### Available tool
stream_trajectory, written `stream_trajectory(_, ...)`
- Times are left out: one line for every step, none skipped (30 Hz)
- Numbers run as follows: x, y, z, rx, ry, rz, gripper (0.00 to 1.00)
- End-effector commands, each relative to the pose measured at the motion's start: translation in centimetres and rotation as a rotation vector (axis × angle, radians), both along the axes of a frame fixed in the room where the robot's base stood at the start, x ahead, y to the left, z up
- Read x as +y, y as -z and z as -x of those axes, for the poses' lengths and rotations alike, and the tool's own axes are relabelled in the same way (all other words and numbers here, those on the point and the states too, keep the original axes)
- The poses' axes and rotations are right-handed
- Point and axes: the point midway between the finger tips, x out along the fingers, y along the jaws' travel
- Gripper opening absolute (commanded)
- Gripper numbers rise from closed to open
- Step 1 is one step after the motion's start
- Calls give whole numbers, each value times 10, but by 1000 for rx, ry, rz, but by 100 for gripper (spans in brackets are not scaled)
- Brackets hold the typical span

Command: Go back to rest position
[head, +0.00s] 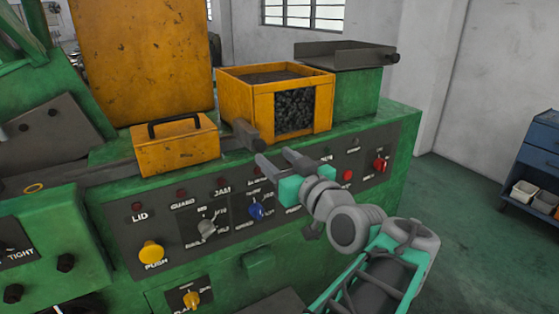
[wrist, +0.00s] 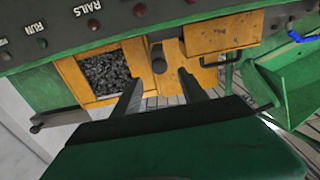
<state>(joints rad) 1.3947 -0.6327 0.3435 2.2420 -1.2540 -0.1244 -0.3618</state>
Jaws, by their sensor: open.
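My gripper (head: 273,156) is in front of the green machine's control panel (head: 130,233) in the head view, with two grey fingers apart and nothing between them. In the wrist view the fingers of my gripper (wrist: 158,80) are also spread and empty. They point toward the yellow bin (wrist: 71,75) filled with dark small pieces and a yellow block beside it. My arm reaches in from the lower right of the head view. It hides part of the panel's right half.
The yellow bin (head: 240,100) and a yellow lid with a black handle (head: 175,145) sit on top of the machine. Several knobs and buttons, including a yellow push button (head: 151,253), line the panel. Open floor (head: 465,230) lies at right, before a blue cabinet (head: 535,165).

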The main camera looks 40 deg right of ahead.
Motion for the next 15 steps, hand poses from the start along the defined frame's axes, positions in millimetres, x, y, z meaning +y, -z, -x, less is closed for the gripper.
stream_trajectory(0, -1, 0, 0, 0, 0, 50)
stream_trajectory(0, -1, 0, 0, 0, 0, 50)
stream_trajectory(0, -1, 0, 0, 0, 0, 50)
stream_trajectory(0, -1, 0, 0, 0, 0, 50)
stream_trajectory(0, -1, 0, 0, 0, 0, 50)
stream_trajectory(0, -1, 0, 0, 0, 0, 50)
stream_trajectory(0, -1, 0, 0, 0, 0, 50)
stream_trajectory(0, -1, 0, 0, 0, 0, 50)
stream_trajectory(0, -1, 0, 0, 0, 0, 50)
stream_trajectory(0, -1, 0, 0, 0, 0, 50)
stream_trajectory(3, 4, -4, 17, -8, -8, 50)
stream_trajectory(9, 12, -10, 49, -22, -23, 50)
stream_trajectory(14, 22, -15, 83, -36, -39, 50)
stream_trajectory(22, 33, -22, 126, -50, -56, 50)
stream_trajectory(33, 51, -30, 196, -71, -86, 50)
